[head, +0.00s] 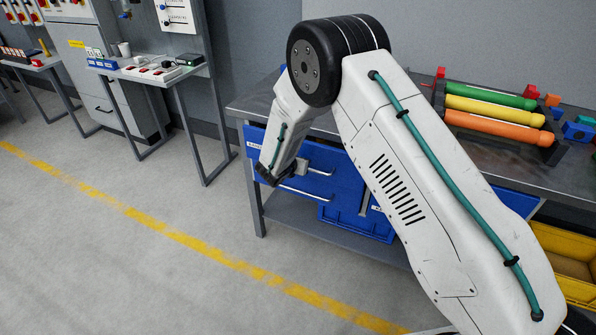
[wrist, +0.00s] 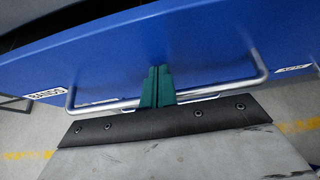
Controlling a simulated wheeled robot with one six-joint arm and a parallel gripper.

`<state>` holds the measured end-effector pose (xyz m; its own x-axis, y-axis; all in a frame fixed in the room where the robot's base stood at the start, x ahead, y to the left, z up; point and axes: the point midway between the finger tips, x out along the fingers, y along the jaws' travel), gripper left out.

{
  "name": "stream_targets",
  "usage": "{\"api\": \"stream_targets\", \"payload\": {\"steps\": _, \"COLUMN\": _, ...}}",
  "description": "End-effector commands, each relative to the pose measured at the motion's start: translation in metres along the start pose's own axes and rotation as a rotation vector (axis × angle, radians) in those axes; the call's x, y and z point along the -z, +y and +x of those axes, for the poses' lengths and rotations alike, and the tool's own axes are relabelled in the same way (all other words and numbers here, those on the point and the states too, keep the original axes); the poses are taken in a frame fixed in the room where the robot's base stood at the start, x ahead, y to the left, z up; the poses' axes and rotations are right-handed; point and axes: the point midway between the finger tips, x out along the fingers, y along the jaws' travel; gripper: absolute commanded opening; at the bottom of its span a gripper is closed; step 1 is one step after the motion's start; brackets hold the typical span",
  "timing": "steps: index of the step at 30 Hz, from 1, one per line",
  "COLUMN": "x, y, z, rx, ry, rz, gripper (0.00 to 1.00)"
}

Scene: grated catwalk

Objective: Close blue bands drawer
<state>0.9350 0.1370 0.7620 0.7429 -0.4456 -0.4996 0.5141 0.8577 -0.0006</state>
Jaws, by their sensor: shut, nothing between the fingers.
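The blue drawer front (wrist: 110,55) with a label reading BANDS (wrist: 45,93) fills the upper part of the wrist view. Its grey bar handle (wrist: 225,87) crosses behind my fingers. My gripper (wrist: 160,70) has its green fingers together and empty, with the tips against or just before the blue face; contact is unclear. In the head view, a blue drawer front (head: 340,185) shows in the workbench beside my wrist. My arm hides much of the bench front and the fingertips there. How far the drawer stands out is unclear.
The grey workbench (head: 250,103) carries a rack with green, yellow and orange rolls (head: 495,118). A blue bin (head: 355,222) sits under it, and a yellow bin (head: 570,245) is at right. The floor left of the bench is clear, with a yellow line (head: 190,238).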

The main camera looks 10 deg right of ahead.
Motion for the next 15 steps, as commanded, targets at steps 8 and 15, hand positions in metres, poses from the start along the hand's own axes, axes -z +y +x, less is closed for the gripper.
{"api": "stream_targets", "payload": {"steps": 8, "x": -0.016, "y": -0.001, "z": 0.028, "rx": 0.002, "ry": 0.0, "rz": 0.003, "gripper": 0.0}}
{"api": "stream_targets", "payload": {"steps": 15, "x": -0.021, "y": -0.002, "z": 0.036, "rx": 0.003, "ry": -0.001, "rz": 0.004, "gripper": 0.0}}
